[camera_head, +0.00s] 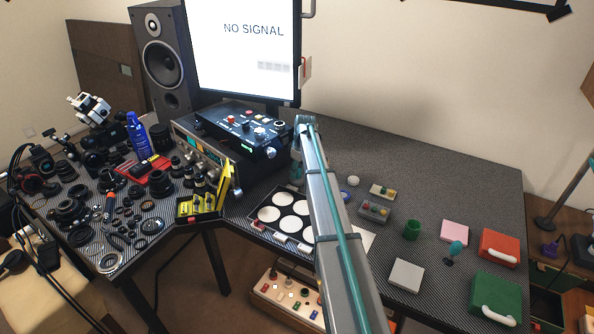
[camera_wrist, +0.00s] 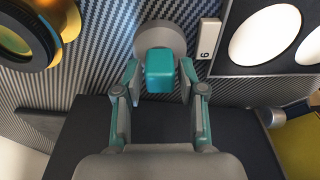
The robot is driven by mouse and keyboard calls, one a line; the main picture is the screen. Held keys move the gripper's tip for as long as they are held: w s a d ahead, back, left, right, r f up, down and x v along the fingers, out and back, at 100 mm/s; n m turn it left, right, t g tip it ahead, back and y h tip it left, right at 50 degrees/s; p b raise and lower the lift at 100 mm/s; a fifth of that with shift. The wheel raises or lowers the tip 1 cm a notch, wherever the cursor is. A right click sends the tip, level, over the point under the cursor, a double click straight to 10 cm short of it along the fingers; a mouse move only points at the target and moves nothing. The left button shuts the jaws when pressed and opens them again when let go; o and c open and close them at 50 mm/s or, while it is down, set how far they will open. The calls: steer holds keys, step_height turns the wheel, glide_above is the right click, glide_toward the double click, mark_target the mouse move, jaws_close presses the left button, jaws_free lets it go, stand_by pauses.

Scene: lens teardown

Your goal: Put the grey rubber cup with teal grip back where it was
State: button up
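The grey rubber cup with its teal grip (camera_wrist: 160,72) is in the wrist view, at top centre. Its round grey body (camera_wrist: 160,34) is on the patterned tabletop, and the block-shaped teal grip faces my gripper. My gripper (camera_wrist: 160,80) is open, with one finger on each side of the teal grip. Narrow gaps show between the grip and both fingertips, so it does not look clamped. In the head view my arm reaches across the table and hides the cup; I cannot make out the fingertips there.
A black-framed tray with white discs (camera_head: 253,223) lies beside the cup area; a small label marked 6 (camera_wrist: 208,38) is close right of the cup. A gold-rimmed lens (camera_wrist: 34,32) is at upper left in the wrist view. A control box (camera_head: 240,130) stands behind. Table is clear at back right.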

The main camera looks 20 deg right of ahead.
mark_target(301, 178)
steer(key=shift+o, duration=0.5)
steer(key=shift+r, duration=0.2)
step_height(301, 178, up, 12)
steer(key=s+d+b, duration=0.1)
steer(key=shift+s+b, duration=0.25)
steer(key=shift+b, duration=0.1)
steer(key=shift+f, duration=0.1)
